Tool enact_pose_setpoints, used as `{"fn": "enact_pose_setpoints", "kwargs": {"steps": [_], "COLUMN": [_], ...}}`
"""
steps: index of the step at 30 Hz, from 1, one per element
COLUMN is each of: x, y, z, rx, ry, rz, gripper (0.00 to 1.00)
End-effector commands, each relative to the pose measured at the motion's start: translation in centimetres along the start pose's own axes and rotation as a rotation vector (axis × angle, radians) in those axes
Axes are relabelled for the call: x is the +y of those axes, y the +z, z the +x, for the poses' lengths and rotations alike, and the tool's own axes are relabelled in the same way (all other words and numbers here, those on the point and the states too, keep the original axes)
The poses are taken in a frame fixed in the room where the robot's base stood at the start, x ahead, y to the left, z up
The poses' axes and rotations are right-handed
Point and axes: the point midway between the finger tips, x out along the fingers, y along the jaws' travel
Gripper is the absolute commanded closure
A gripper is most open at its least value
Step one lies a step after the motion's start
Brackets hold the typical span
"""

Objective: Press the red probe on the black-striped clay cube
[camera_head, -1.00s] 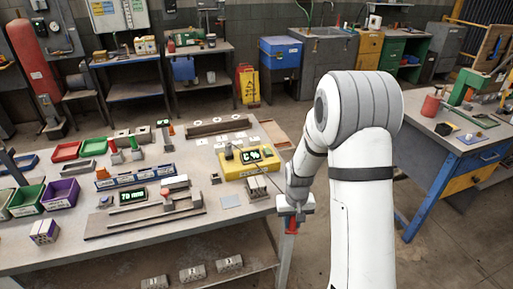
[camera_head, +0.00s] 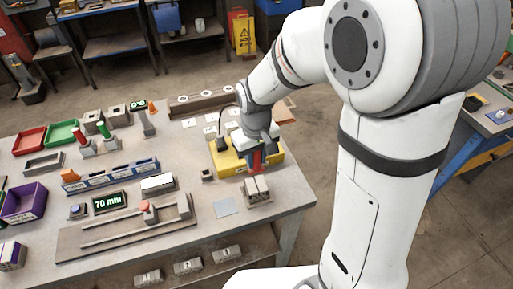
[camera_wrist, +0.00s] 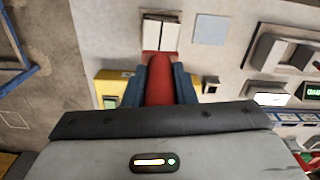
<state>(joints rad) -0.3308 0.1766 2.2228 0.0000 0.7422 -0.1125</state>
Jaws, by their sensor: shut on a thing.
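My gripper (camera_head: 256,152) is shut on the red probe (camera_head: 256,160), which points downward over the front of the yellow meter box (camera_head: 222,166). In the wrist view the red probe (camera_wrist: 160,82) sits between the two dark blue fingers. My gripper covers the meter's display in the head view.
A flat grey-blue square (camera_head: 224,206) lies left of the holder. A measuring rail (camera_head: 130,228) and a "70 mm" display (camera_head: 109,202) stand further left. Coloured bins (camera_head: 63,132) line the left side. Close by on the right is the table's edge.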

Motion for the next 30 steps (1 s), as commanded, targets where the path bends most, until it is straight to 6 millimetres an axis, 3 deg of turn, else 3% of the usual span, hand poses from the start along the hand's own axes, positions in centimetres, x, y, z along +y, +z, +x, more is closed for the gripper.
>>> {"fn": "enact_pose_setpoints", "kwargs": {"steps": [18, 30], "x": [0.1, 0.2], "y": [0.0, 0.0], "z": [5.6, 5.8], "rx": [0.000, 0.000], "ry": [0.000, 0.000], "rz": [0.003, 0.004], "gripper": [0.94, 0.94]}}
